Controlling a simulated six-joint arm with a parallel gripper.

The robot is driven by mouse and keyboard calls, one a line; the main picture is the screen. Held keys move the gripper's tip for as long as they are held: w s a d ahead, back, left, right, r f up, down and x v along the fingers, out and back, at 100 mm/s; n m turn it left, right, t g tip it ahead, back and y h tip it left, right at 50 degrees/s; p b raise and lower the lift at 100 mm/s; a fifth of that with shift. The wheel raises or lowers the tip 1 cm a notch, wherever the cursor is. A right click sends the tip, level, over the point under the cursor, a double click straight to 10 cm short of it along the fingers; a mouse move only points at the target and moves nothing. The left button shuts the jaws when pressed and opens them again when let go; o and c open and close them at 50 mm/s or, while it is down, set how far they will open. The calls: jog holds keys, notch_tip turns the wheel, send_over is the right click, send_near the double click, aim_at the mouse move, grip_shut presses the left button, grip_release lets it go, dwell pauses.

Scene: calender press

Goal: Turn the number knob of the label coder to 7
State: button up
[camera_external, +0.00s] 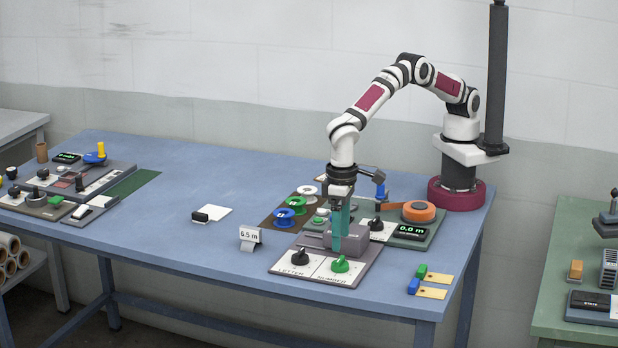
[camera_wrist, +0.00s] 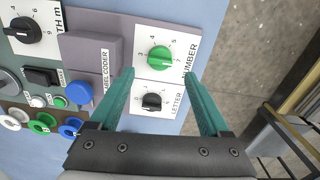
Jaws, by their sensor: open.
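The label coder is a grey-purple box (camera_external: 345,236) on a flat base with two knobs on white dials. It also shows in the wrist view (camera_wrist: 88,58). The green NUMBER knob (camera_external: 340,265) is at the front right; the wrist view shows it (camera_wrist: 159,58) among printed digits, including 4 and 5. Which digit it points at is too small to tell. The black LETTER knob (camera_external: 300,257) sits beside it, also seen in the wrist view (camera_wrist: 152,102). My gripper (camera_wrist: 159,76) is open and empty, its teal fingers pointing down near the coder, apart from the green knob.
A 6.5 m sign (camera_external: 250,235) stands left of the coder. Blue spools (camera_external: 284,218) and a 0.0 m display (camera_external: 411,232) lie behind it. Yellow tags (camera_external: 432,293) with green and blue blocks lie at the right. The table's middle left is mostly clear.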

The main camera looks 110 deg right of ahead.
aim_at(340, 258)
notch_tip(340, 258, up, 10)
jog(key=shift+r, duration=0.1)
jog(key=s+d+r+n+y, duration=0.1)
jog(key=s+d+r, duration=0.4)
jog(key=s+d, duration=0.35)
jog(key=s+d+r, duration=0.5)
jog(key=s+d, duration=0.3)
jog(key=s, duration=0.1)
jog(key=s+d+f, duration=0.2)
jog(key=s+f, duration=0.1)
jog(key=s, duration=0.5)
jog(key=s+d+f+n, duration=0.1)
jog(key=s+d+f, duration=0.1)
jog(key=s, duration=0.7)
jog(key=shift+s+f+y, duration=0.25)
jog(key=shift+f+y, duration=0.15)
jog(key=shift+f, duration=0.15)
